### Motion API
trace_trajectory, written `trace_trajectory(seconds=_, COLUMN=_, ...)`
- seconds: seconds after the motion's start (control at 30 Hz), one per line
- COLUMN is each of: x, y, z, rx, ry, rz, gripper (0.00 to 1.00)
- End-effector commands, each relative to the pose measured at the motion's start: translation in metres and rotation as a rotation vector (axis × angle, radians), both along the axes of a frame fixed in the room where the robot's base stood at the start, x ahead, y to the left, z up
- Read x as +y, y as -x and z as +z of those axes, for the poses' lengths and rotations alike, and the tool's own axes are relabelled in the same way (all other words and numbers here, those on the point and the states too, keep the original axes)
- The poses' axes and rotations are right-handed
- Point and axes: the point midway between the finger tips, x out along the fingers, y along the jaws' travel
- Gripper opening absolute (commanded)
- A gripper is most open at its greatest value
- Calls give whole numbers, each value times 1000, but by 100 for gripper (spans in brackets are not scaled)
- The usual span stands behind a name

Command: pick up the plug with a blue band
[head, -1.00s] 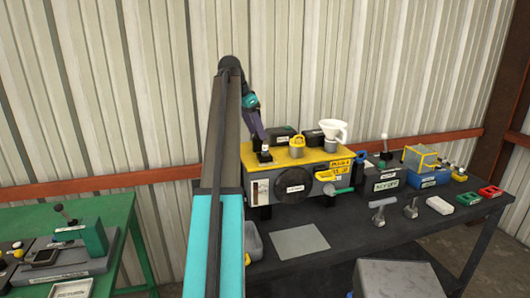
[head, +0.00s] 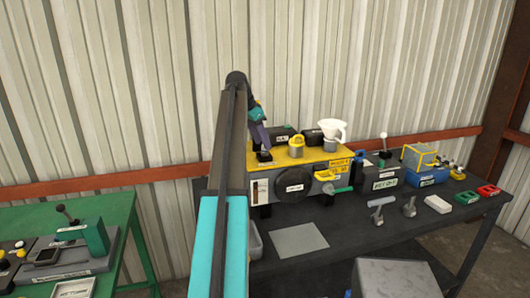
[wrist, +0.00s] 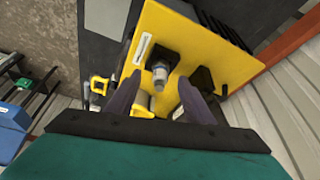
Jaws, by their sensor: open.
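A small silver-grey plug (wrist: 160,74) stands in a black base on the yellow-topped machine (wrist: 160,24). No blue band can be made out on it. In the head view the black base (head: 264,156) is at the left end of the yellow top (head: 285,153), and my gripper hides most of the plug. My gripper (head: 262,146) is above it, pointing down. In the wrist view my gripper's two dark purple fingers (wrist: 160,88) are open, one on each side of the plug, with nothing held.
A yellow cylinder (head: 296,148), a white funnel (head: 332,129) and dark boxes stand close to the right and behind. Further right on the black bench are a lever box (head: 385,177), a blue box (head: 427,178) and coloured trays. A grey plate (head: 299,240) lies in front.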

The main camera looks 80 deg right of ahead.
Motion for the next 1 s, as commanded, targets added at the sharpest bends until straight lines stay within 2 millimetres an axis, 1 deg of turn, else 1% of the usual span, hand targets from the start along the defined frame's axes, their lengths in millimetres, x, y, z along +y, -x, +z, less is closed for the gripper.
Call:
trace_trajectory(seconds=0.23, x=-8, y=10, z=-22, rx=0, ry=-3, rz=-1, gripper=47)
trace_trajectory(seconds=0.4, x=-11, y=13, z=-32, rx=0, ry=-1, rz=0, gripper=47)
trace_trajectory(seconds=0.97, x=-11, y=12, z=-34, rx=0, ry=0, rz=1, gripper=47)
trace_trajectory(seconds=1.0, x=-11, y=12, z=-34, rx=0, ry=0, rz=1, gripper=44)
